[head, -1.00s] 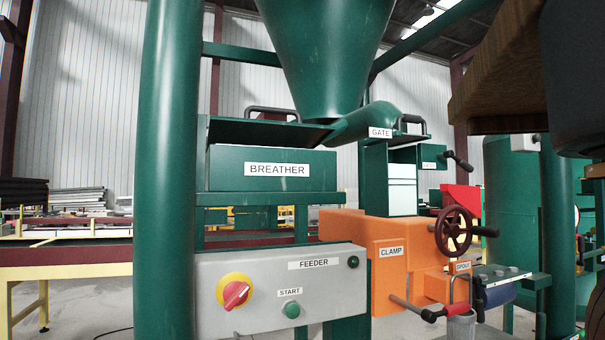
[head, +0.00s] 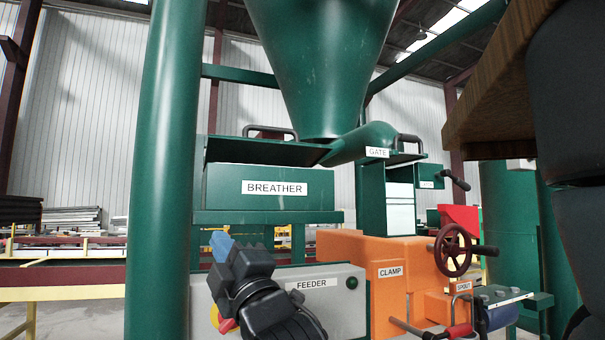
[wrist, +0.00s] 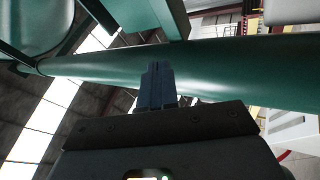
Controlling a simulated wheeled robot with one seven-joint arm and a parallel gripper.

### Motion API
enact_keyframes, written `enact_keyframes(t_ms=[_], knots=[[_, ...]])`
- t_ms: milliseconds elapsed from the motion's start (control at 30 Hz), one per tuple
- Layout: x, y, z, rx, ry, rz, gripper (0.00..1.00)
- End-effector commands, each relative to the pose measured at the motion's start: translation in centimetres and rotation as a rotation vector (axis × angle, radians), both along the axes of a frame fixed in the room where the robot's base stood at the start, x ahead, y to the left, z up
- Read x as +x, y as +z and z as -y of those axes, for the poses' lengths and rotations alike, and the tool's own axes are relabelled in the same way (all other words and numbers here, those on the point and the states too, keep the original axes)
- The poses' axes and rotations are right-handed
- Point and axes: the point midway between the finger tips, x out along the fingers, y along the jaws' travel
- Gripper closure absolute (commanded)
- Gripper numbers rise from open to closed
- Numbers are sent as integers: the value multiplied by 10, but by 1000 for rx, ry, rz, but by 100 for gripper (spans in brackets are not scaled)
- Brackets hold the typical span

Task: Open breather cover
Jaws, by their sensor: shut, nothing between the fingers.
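The breather (head: 265,205) is a green box with a white BREATHER label, left of centre in the head view. Its dark green cover (head: 240,150) lies above the box, with its dark underside showing; I cannot tell exactly how far it is raised. A black bar handle (head: 270,130) stands on top of the cover. My gripper (head: 221,243) is below and left of the box, in front of the feeder panel, its blue fingers pointing up. The fingers are shut and empty, apart from the cover and handle. The wrist view shows the shut fingers (wrist: 158,88) before a green post.
A thick green post (head: 160,180) stands just left of the gripper. The grey feeder panel (head: 335,310) is behind the gripper. A green hopper (head: 325,60) hangs above. The gate (head: 372,190) and orange clamp (head: 350,255) stand right.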

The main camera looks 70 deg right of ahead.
Motion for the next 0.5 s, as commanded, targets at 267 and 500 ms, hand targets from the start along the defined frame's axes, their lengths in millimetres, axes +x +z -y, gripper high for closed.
enact_keyframes(t_ms=[267, 500], knots=[[-27, 66, 46, -374, -297, -179, 100], [-55, 103, 78, -676, -583, -398, 100]])
